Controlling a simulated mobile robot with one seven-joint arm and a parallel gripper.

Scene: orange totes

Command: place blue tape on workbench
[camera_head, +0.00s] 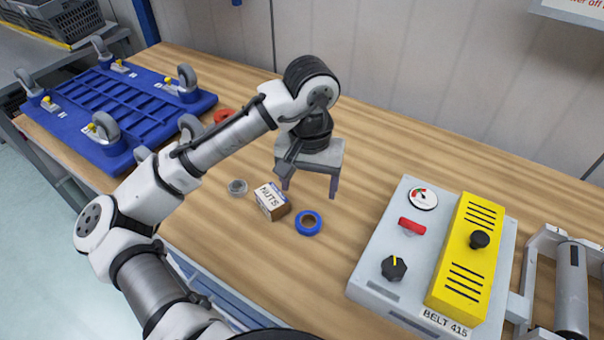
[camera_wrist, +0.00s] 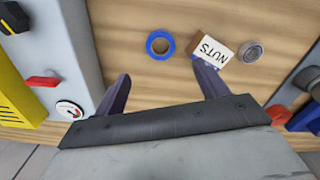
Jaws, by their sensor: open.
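The blue tape (camera_head: 308,222) is a small ring lying flat on the wooden workbench (camera_head: 400,140). It also shows in the wrist view (camera_wrist: 160,44), near the top, beyond the fingertips. My gripper (camera_head: 309,190) is open and empty above the bench, its two fingers pointing down. In the head view the tape is just below the fingers, towards the front of the bench. In the wrist view the fingers (camera_wrist: 163,85) are spread apart with bare wood between them. The tape appears apart from both fingers.
A box marked NUTS (camera_head: 271,201) stands left of the tape, with a grey roll (camera_head: 238,187) beside it. A red ring (camera_head: 223,115) lies farther back. The BELT 415 control box (camera_head: 390,245) is at right, a blue dolly (camera_head: 120,110) at left. The bench's back middle is clear.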

